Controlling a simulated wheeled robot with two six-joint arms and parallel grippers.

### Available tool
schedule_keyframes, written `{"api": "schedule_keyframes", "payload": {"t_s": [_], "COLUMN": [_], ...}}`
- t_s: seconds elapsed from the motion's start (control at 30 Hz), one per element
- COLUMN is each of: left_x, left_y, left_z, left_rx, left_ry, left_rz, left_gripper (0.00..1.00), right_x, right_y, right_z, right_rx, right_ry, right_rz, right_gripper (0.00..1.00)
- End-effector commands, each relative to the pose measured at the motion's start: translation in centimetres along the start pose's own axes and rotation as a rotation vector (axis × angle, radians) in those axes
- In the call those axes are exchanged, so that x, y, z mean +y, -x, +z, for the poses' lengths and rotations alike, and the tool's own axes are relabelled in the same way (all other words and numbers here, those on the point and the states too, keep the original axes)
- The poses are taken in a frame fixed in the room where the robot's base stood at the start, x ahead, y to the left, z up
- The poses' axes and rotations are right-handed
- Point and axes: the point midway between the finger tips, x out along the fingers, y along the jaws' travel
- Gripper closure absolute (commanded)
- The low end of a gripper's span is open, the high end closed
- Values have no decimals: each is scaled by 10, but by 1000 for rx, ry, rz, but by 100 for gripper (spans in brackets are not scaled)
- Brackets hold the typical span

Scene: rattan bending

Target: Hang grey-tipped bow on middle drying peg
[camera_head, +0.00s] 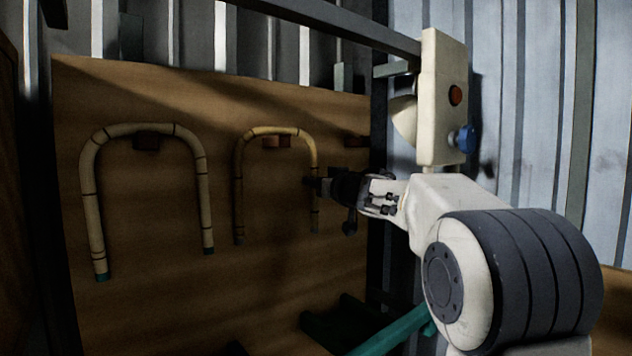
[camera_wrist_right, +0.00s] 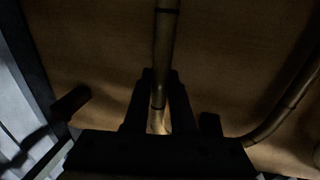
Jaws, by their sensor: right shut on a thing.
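The grey-tipped bow (camera_head: 238,190) is a pale cane arch with dark bands, upright against the brown board with its legs down. Its tips look dark grey. In the right wrist view the leg (camera_wrist_right: 165,50) runs up from between the fingers (camera_wrist_right: 160,100). My left gripper is not in view.
A second bow with teal tips (camera_head: 88,200) hangs at a left peg (camera_head: 146,142). A bare right peg (camera_head: 355,141) sits by the board's dark right post. Teal bars lie below.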

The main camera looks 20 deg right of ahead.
Motion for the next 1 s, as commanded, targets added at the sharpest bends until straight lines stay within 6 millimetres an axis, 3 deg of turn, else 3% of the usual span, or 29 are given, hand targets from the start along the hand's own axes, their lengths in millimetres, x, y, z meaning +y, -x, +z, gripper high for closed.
{"api": "schedule_keyframes", "payload": {"t_s": [0.23, 0.27, 0.33, 0.73, 1.0], "left_x": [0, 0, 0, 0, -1], "left_y": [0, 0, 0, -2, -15], "left_z": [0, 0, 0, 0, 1], "left_rx": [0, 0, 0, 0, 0], "left_ry": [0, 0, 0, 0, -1], "left_rz": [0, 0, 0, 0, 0], "left_gripper": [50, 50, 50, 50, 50], "right_x": [0, 0, 0, 0, 1], "right_y": [0, 0, 0, 6, 54], "right_z": [0, 0, 0, 1, 1], "right_rx": [1, 1, 1, 0, 2], "right_ry": [-1, -1, -1, 0, 1], "right_rz": [0, 0, 0, 1, 4], "right_gripper": [100, 68, 41, 41, 41]}}
